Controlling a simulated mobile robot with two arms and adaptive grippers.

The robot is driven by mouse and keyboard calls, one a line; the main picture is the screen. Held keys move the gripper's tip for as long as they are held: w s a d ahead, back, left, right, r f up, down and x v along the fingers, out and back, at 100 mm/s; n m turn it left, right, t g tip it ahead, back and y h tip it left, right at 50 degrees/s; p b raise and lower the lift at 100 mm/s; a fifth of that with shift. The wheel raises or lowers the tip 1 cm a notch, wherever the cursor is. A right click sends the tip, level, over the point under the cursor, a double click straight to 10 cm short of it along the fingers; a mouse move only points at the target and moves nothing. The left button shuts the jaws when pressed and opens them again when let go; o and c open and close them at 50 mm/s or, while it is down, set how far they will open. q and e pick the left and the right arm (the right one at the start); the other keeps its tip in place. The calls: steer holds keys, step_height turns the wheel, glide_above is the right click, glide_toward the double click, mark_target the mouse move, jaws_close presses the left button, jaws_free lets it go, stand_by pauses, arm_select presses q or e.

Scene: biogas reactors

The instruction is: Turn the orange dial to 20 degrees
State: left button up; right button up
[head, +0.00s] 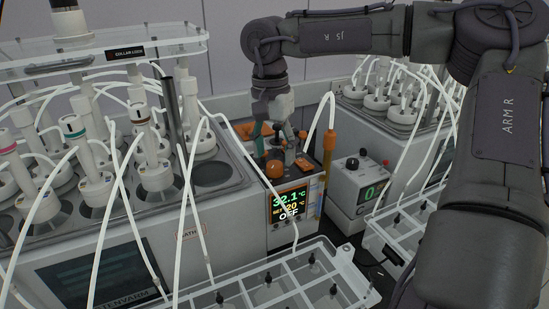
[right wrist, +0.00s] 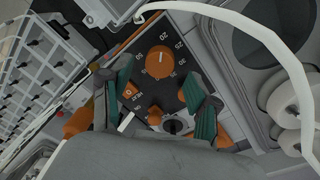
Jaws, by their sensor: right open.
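The orange dial (right wrist: 160,62) sits on a black scale panel in the right wrist view, with a white pointer mark and numbers around it. In the head view it shows as an orange knob (head: 274,170) on top of the heater unit, whose display (head: 291,204) reads 32.1 °C, a second line of 20 °C, and OFF. My right gripper (head: 280,143) is above this panel. In the right wrist view its teal fingers (right wrist: 158,80) are open and apart, the dial showing between and just beyond their tips. I cannot tell any contact. My left gripper is not in view.
A smaller orange knob (right wrist: 130,91) and a black round knob (right wrist: 177,126) sit near the dial. The water bath (head: 90,225) with bottles and white tubes stands left. A grey control box (head: 357,183) stands right, and a clear rack (head: 270,285) in front.

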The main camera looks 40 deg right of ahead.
mark_target(272, 162)
step_height(272, 162, up, 10)
steer(key=shift+w, duration=0.25)
steer(key=shift+a+f, duration=0.1)
stand_by(0.4)
